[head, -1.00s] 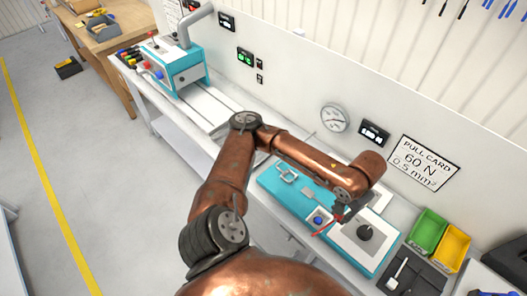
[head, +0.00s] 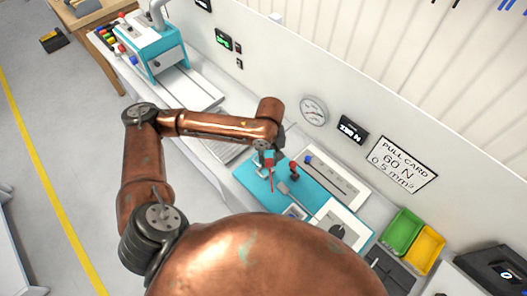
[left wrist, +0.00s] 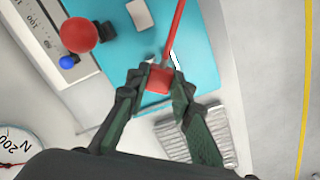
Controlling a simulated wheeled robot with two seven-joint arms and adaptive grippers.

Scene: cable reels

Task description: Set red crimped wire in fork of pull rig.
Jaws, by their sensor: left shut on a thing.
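The red crimped wire (head: 271,180) is held by my left gripper (head: 267,160) over the far-left end of the teal pull rig (head: 249,177). In the left wrist view the gripper's fingers (left wrist: 157,84) are shut around a red piece at the wire's end, and the red wire (left wrist: 173,32) runs up from it over the teal base (left wrist: 200,55). A bit of pale metal (left wrist: 175,61) shows beside the wire; the fork is mostly hidden by the gripper. I cannot tell whether the wire touches the fork. My right gripper is out of view.
A red knob (left wrist: 79,35) and a scale strip (left wrist: 33,25) lie close beside the gripper. A pull card (head: 402,164) and a gauge (head: 313,110) are on the wall behind. Green (head: 403,232) and yellow (head: 427,250) bins stand at the right.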

